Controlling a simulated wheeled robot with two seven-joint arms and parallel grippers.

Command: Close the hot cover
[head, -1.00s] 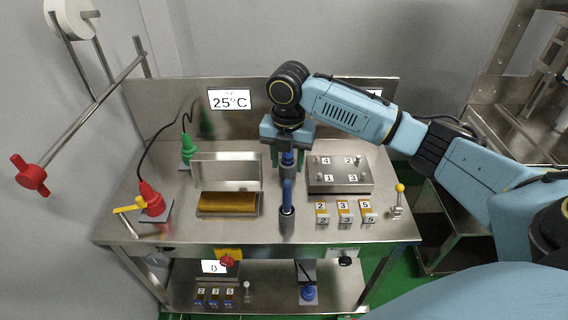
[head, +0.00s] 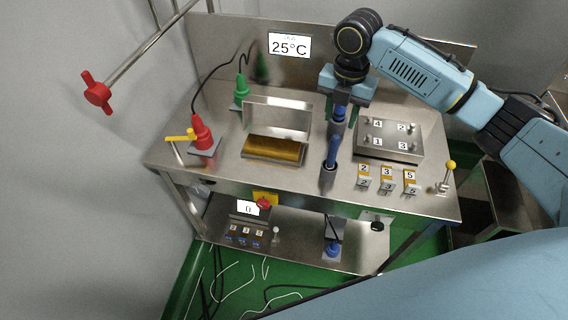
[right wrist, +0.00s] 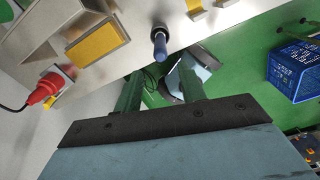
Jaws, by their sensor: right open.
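The hot cover (head: 279,116) is a metal plate that stands raised, tilted up behind a gold heated block (head: 274,149), at the left of the steel table; the two also show in the right wrist view, the block (right wrist: 97,44) at the upper left. My right gripper (head: 342,104) points down above the table, to the right of the cover and apart from it. In the right wrist view its green fingers (right wrist: 160,72) are spread with nothing held between them. A blue-handled lever (head: 334,150) stands below and in front of this gripper. My left gripper is out of view.
A numbered metal box (head: 388,153) and small numbered blocks (head: 386,178) stand to the right. A red plug (head: 202,133) and a green plug (head: 241,90) are at the left. A blue crate (right wrist: 293,72) shows in the right wrist view.

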